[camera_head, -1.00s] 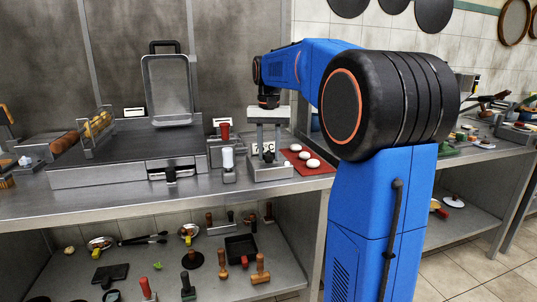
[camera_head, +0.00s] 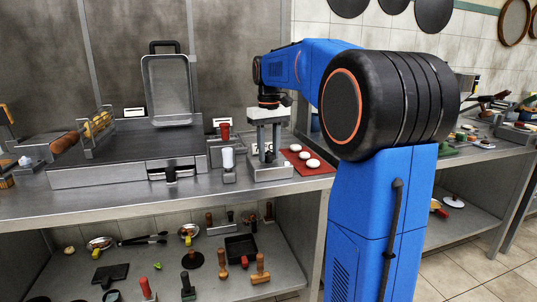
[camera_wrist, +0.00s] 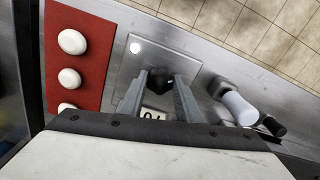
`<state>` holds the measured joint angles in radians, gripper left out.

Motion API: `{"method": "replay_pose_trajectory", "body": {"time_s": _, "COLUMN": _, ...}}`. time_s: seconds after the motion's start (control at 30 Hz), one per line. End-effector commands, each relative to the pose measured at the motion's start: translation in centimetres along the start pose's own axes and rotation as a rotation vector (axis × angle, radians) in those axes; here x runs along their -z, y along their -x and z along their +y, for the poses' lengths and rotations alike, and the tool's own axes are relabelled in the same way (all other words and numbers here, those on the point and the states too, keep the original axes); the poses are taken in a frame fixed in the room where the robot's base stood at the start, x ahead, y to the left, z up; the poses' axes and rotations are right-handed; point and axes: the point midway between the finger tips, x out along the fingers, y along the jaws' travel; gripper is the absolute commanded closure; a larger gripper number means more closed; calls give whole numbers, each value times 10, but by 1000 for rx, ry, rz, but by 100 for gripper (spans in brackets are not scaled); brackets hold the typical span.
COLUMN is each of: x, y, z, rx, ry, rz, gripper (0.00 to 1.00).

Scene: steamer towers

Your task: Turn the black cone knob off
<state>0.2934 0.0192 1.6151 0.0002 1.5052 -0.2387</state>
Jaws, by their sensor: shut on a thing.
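The black cone knob (camera_wrist: 160,78) sits on a square steel plate (camera_wrist: 183,65) in the wrist view, between my fingertips. In the head view the knob (camera_head: 269,157) shows only as a dark shape low between the fingers, on a small steel box (camera_head: 270,173). My gripper (camera_wrist: 161,79) points down and is shut on the knob, one grey finger on each side. My gripper (camera_head: 267,154) also shows in the head view. A white label (camera_wrist: 153,113) with black marks is partly hidden by the fingers. The knob's pointing direction is hard to make out.
A red mat (camera_head: 291,154) with white round pieces lies close to the right of the box. A white cylinder (camera_head: 228,158) and a red knob (camera_head: 224,131) stand close to the left.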

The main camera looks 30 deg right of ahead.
Motion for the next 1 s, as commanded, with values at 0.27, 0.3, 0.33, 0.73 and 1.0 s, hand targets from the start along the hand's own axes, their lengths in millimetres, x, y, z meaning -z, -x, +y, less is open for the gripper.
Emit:
{"method": "replay_pose_trajectory", "body": {"time_s": 0.27, "x": -1, "y": -4, "z": 0, "rx": 3, "ry": 260, "rz": -9, "gripper": 100}}
{"method": "replay_pose_trajectory", "body": {"time_s": 0.3, "x": -1, "y": -4, "z": 0, "rx": 3, "ry": 285, "rz": -9, "gripper": 100}}
{"method": "replay_pose_trajectory", "body": {"time_s": 0.33, "x": -1, "y": -4, "z": 0, "rx": 3, "ry": 298, "rz": -9, "gripper": 100}}
{"method": "replay_pose_trajectory", "body": {"time_s": 0.73, "x": -1, "y": -4, "z": 0, "rx": 4, "ry": 321, "rz": -9, "gripper": 100}}
{"method": "replay_pose_trajectory", "body": {"time_s": 1.0, "x": -1, "y": -4, "z": 0, "rx": 4, "ry": 320, "rz": -9, "gripper": 58}}
